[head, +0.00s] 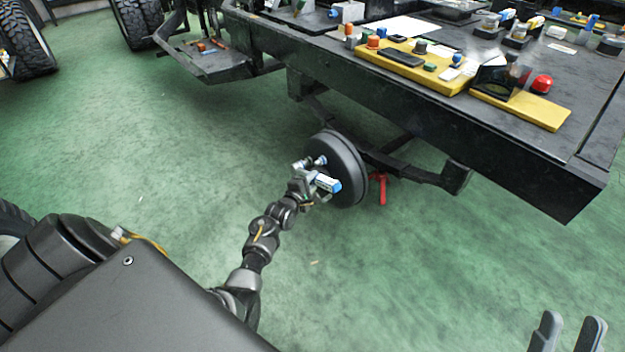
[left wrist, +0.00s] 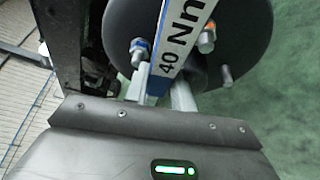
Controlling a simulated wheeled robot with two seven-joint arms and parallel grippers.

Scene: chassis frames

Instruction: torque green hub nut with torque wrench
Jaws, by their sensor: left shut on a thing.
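The torque wrench, white and blue with a "40 Nm" label, shows in the left wrist view (left wrist: 188,28) and in the head view (head: 328,183). My left gripper (head: 312,184) is shut on it, in front of the dark round wheel hub (head: 349,160). In the left wrist view, the wrench crosses the hub face. A blue-marked nut (left wrist: 139,46) shows left of the wrench, and an orange-marked nut (left wrist: 207,40) and a bare stud (left wrist: 227,77) show right of it. I cannot make out a green nut. My right gripper (head: 568,337) is open and empty at the lower right.
The hub hangs under a black chassis frame (head: 480,120) whose edge is above and right of my left gripper. A red stand (head: 382,188) is behind the hub. Yellow trays (head: 420,75) with parts lie on the chassis. The green floor in front is clear.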

